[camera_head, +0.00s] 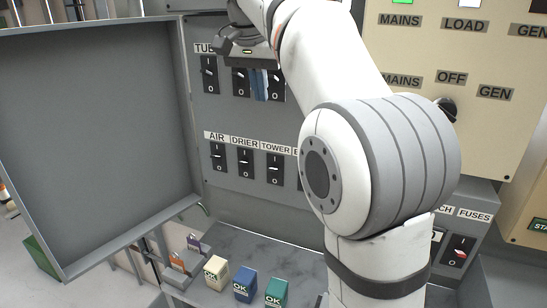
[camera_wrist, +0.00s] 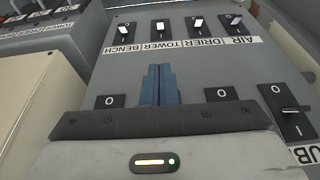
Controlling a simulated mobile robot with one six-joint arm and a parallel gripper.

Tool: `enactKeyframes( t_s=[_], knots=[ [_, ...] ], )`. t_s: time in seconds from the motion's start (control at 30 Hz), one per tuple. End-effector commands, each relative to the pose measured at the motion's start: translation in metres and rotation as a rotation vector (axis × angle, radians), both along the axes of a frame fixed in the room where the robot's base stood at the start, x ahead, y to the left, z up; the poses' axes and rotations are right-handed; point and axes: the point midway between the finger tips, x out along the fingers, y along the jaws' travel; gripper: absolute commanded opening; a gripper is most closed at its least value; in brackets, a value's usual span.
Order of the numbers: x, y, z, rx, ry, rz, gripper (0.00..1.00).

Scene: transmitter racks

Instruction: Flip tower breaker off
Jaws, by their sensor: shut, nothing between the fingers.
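The tower breaker (camera_head: 275,167) is a black rocker switch in the lower row of a grey panel, under its TOWER label (camera_head: 275,147). In the wrist view, where the labels read upside down, the tower breaker (camera_wrist: 160,27) shows a pale toggle. Its exact position is too small to tell. My gripper (camera_head: 259,88) has blue fingers, closed together and empty, in front of the upper switch row, above and apart from the tower breaker. The fingers (camera_wrist: 158,85) also show in the wrist view, partly covering the upper-row switches.
The air breaker (camera_head: 218,156) and drier breaker (camera_head: 245,161) sit left of the tower one; the bench breaker (camera_wrist: 123,32) is on its other side. An open grey cabinet door (camera_head: 100,140) stands at left. Small boxes (camera_head: 245,284) stand on the shelf below. My arm hides the panel's right part.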

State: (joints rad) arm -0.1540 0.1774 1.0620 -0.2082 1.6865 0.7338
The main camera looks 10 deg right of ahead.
Motion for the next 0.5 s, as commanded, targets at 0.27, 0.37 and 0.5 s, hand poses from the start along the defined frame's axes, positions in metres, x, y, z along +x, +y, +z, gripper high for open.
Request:
enactKeyframes(
  t_s=[0.27, 0.37, 0.5],
  knots=[
    [0.005, -0.004, -0.023, 0.0, 0.003, -0.001, 0.0],
    [0.01, -0.008, -0.043, 0.0, 0.003, -0.001, 0.0],
    [0.017, -0.014, -0.072, -0.001, 0.004, -0.001, 0.0]
  ],
)
